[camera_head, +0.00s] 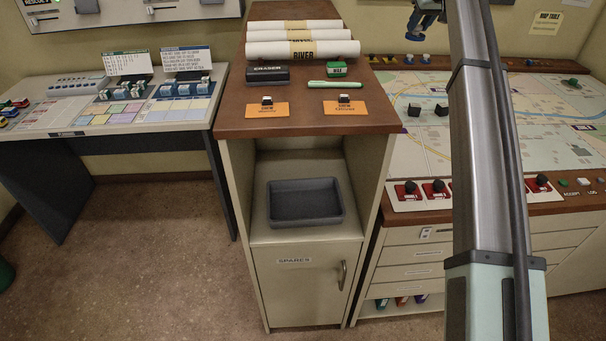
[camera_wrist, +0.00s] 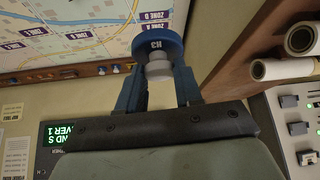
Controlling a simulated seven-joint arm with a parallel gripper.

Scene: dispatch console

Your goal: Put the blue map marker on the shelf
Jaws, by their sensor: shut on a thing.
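The blue map marker (camera_wrist: 158,46), with a round blue top and a pale stem, is between the two blue fingers of my gripper (camera_wrist: 158,82) in the wrist view. The gripper is shut on it. In the head view, my gripper (camera_head: 424,18) is at the top edge, above the back of the map table, and marker and fingers are hard to tell apart. An open shelf compartment (camera_head: 265,180) in the cabinet holds a grey tray (camera_head: 338,207) that looks empty. A wooden ledge (camera_head: 470,64) with several small markers runs behind the map.
The cabinet top (camera_head: 227,122) carries rolled maps (camera_head: 300,49), a black eraser (camera_head: 267,76), a green box (camera_head: 338,70), a green pen (camera_head: 331,84) and two orange cards. The map table (camera_head: 545,115) holds several dark blocks. My arm hides part of it.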

